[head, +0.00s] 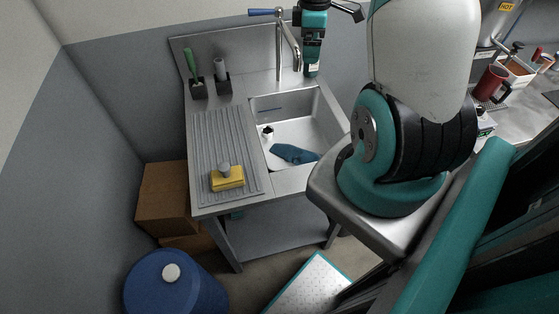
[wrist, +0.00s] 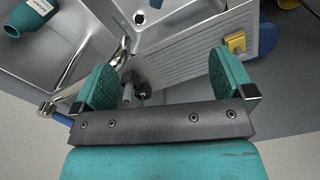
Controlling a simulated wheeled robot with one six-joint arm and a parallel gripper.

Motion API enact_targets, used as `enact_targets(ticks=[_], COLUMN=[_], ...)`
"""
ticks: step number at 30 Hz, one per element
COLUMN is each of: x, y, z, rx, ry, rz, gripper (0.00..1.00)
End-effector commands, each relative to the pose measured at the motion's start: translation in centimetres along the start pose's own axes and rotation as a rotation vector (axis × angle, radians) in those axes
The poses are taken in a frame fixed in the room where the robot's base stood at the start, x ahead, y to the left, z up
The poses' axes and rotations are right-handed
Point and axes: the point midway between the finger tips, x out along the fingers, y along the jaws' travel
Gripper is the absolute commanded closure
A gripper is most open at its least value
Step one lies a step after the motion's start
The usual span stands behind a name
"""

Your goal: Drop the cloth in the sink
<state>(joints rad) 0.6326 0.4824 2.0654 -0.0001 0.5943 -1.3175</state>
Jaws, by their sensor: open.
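The blue cloth (head: 295,154) lies crumpled in the basin of the steel sink (head: 305,118), toward its front side. My gripper (wrist: 168,78) is open, with its two teal fingers wide apart and nothing between them in the wrist view. It is up by the faucet at the back of the sink, apart from the cloth. The cloth does not clearly show in the wrist view.
The faucet (head: 280,45) rises behind the basin. A teal bottle (wrist: 28,18) stands beside it. A yellow sponge (head: 228,180) sits on the ribbed drainboard, with a green-handled brush (head: 190,65) behind. A blue drum (head: 175,285) and brown boxes (head: 160,197) stand left.

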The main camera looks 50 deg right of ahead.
Motion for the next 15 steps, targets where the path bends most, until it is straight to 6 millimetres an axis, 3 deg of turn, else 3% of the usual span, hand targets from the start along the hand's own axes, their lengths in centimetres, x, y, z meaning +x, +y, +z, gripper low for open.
enact_targets(ticks=[3, 15], x=[-1.34, -1.55], y=[-0.01, 0.04], z=[0.00, -0.02], rx=[0.000, 0.000], ry=[0.000, 0.000], rz=[0.000, 0.001], gripper=[0.00, 0.00])
